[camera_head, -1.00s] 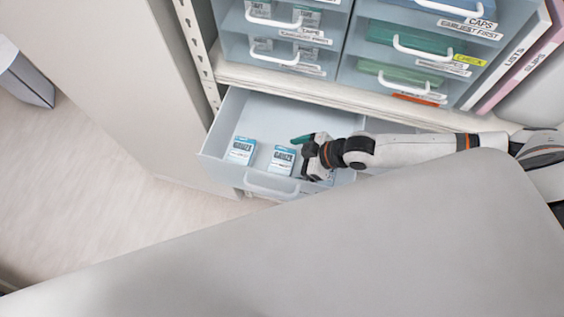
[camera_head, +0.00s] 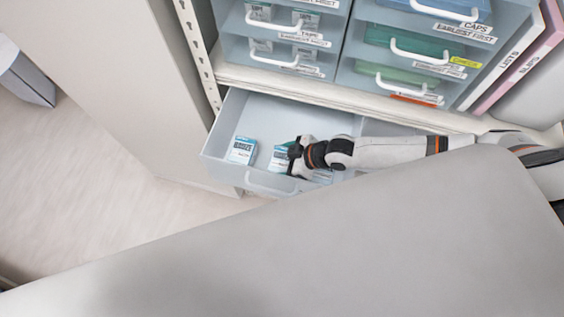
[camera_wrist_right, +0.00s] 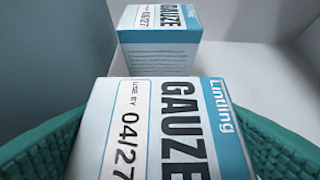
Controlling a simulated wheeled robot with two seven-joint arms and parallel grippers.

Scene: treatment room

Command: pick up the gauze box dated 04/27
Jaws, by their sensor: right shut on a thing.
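Two white and blue gauze boxes stand in the open drawer (camera_head: 222,135). The right wrist view shows the near gauze box (camera_wrist_right: 165,135), printed "USE BY 04/27", between the teal finger pads of my right gripper (camera_wrist_right: 160,150). My right gripper (camera_head: 290,158) is shut on this box, which shows partly in the head view (camera_head: 278,162). The other gauze box (camera_head: 241,151) stands to the left in the drawer. In the right wrist view this far box (camera_wrist_right: 160,40) reads "08/27" and is apart from the fingers. My left gripper is not in view.
A shelf edge (camera_head: 320,95) runs just above and behind the drawer. Closed bins with white handles (camera_head: 272,57) sit above it. A large grey surface (camera_head: 300,245) fills the foreground below my right arm. The drawer floor behind the boxes is clear.

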